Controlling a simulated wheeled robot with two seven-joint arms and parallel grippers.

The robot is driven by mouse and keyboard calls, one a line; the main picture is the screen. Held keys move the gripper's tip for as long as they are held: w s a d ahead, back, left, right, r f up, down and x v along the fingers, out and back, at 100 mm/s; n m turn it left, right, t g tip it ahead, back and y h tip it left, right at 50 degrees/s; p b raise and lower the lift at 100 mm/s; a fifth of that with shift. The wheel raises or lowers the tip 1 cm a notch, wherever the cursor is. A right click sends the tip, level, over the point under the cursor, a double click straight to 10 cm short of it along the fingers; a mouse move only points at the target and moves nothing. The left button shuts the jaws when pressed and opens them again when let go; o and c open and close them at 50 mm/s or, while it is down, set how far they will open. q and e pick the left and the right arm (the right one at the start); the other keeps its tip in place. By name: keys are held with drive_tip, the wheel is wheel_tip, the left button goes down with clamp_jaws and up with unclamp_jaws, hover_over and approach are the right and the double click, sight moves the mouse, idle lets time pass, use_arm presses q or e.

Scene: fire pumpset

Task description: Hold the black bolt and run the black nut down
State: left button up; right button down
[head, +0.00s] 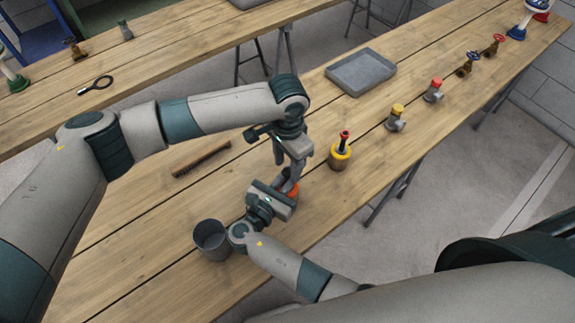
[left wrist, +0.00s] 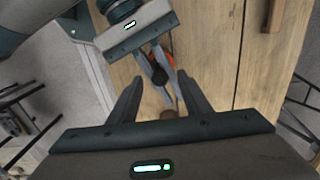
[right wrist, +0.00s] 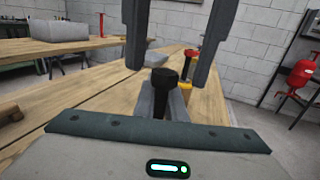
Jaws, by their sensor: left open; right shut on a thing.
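My right gripper (right wrist: 168,100) is shut on the black bolt (right wrist: 160,98), which stands up between its fingers with a wider black top. The black nut cannot be told apart from that top. The dark part also shows in the left wrist view (left wrist: 160,75), between my right gripper's fingers. My left gripper (left wrist: 160,98) is open and empty. Its fingers point down from above, on either side of the bolt's line and apart from it. In the head view my left gripper (head: 290,168) is just above my right gripper, and the bolt is mostly hidden.
An orange thing (head: 293,188) is partly hidden behind the grippers. A yellow pot (head: 340,158) with a red-topped item stands to the right. A grey cup (head: 211,240), a brown brush (head: 201,158) and a grey tray (head: 361,72) are on the table, with several valves further right.

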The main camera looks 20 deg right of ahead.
sight(286, 180)
use_arm(q)
wheel_tip(286, 180, up, 11)
drive_tip(key=shift+r, duration=0.15)
idle(0.4)
use_arm(e)
drive_tip(key=c, duration=1.7)
unclamp_jaws()
drive_tip(key=shift+s+a+f+b, duration=0.1)
drive_tip(key=shift+s+a+b, duration=0.3)
drive_tip(key=shift+a, duration=0.05)
drive_tip(key=b+v, duration=0.2)
drive_tip(key=v, duration=0.3)
drive_tip(key=shift+s+a, duration=0.1)
drive_tip(key=shift+a, duration=0.05)
drive_tip(key=shift+s+a, duration=0.3)
drive_tip(key=shift+a, duration=0.1)
use_arm(q)
wheel_tip(286, 180, down, 3)
drive_tip(key=shift+f, duration=0.15)
